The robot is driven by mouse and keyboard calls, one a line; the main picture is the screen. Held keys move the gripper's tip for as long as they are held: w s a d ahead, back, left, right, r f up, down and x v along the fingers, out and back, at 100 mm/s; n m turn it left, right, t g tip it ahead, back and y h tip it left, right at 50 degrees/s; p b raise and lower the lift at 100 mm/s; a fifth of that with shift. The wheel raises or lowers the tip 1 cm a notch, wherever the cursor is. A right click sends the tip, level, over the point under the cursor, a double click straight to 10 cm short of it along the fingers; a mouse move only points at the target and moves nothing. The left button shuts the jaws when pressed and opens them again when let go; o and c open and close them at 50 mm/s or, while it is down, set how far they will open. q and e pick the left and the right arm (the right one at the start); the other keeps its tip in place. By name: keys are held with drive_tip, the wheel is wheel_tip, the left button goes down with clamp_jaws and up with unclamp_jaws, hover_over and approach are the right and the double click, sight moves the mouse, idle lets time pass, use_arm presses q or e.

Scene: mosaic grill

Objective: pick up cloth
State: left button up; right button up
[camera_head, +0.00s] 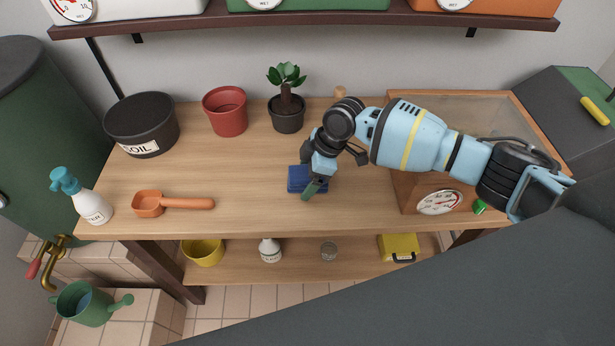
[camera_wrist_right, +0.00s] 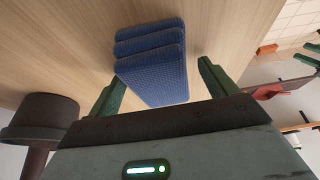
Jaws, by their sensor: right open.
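The blue folded cloth (camera_head: 296,181) lies on the wooden tabletop near the middle of the bench. My right gripper (camera_head: 311,186) is over it, fingers pointing down, and hides part of it. In the right wrist view, the cloth (camera_wrist_right: 152,65) shows as several stacked folds. The green fingers of the right gripper (camera_wrist_right: 158,78) are open, one on each side of the cloth, with visible gaps. I cannot tell how far above the table the fingertips are. My left gripper is not in view.
An orange scoop (camera_head: 180,203) and a spray bottle (camera_head: 85,200) are at the left. A soil pot (camera_head: 142,125), red pot (camera_head: 226,112) and potted plant (camera_head: 287,112) stand behind. A glass-topped wooden box (camera_head: 475,112) with a dial is at the right.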

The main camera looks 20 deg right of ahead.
sight(302, 176)
drive_tip(key=shift+f, duration=0.15)
drive_tip(key=c, duration=1.1)
drive_tip(key=shift+o, duration=0.2)
